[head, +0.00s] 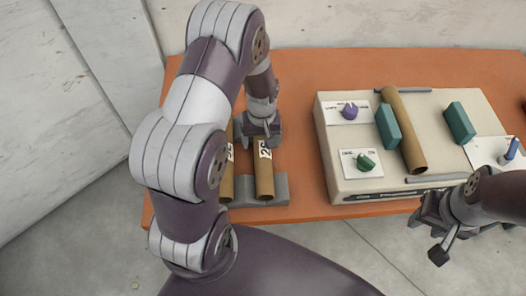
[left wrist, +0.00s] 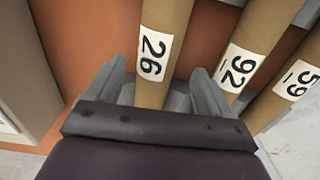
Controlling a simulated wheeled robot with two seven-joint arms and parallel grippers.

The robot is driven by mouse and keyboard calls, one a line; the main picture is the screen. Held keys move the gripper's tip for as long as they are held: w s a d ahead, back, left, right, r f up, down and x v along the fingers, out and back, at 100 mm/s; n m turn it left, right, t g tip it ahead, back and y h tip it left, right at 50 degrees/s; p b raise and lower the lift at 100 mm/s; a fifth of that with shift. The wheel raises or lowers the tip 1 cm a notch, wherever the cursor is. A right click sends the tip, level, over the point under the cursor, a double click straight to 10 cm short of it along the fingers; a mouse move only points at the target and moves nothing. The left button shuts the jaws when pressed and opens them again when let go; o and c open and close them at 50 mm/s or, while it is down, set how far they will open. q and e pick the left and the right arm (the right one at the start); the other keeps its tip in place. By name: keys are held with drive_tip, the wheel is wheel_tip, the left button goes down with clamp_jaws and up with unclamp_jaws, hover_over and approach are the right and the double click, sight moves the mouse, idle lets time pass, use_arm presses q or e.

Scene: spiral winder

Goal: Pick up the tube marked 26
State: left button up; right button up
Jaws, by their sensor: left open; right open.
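The tube marked 26 (head: 264,178) is a brown cardboard tube with a white label, lying in a grey rack (head: 281,188) at the table's front. In the left wrist view the tube (left wrist: 165,25) runs between the fingers of my left gripper (left wrist: 160,88). The fingers are open, one on each side, with a visible gap at the left; contact at the right is unclear. In the head view my left gripper (head: 262,138) is over this tube. My right gripper (head: 434,232) is open and empty, in front of the table's edge at the right.
A tube marked 92 (left wrist: 262,30) and one marked 59 (left wrist: 298,88) lie close by on the right in the left wrist view. A beige machine (head: 333,160) with knobs, teal blocks (head: 388,127) and another brown tube (head: 404,130) stands right of the rack on the orange table (head: 305,65).

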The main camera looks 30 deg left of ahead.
sight(263, 147)
use_arm(q)
drive_tip(key=f, duration=0.3)
drive_tip(key=shift+s+d+f, duration=0.1)
drive_tip(key=shift+s+d, duration=0.15)
drive_tip(key=shift+d, duration=0.1)
drive_tip(key=shift+w+f, duration=0.1)
drive_tip(key=shift+f, duration=0.35)
drive_tip(key=c, duration=1.1)
drive_tip(key=shift+r, duration=0.1)
drive_tip(key=shift+c, duration=0.2)
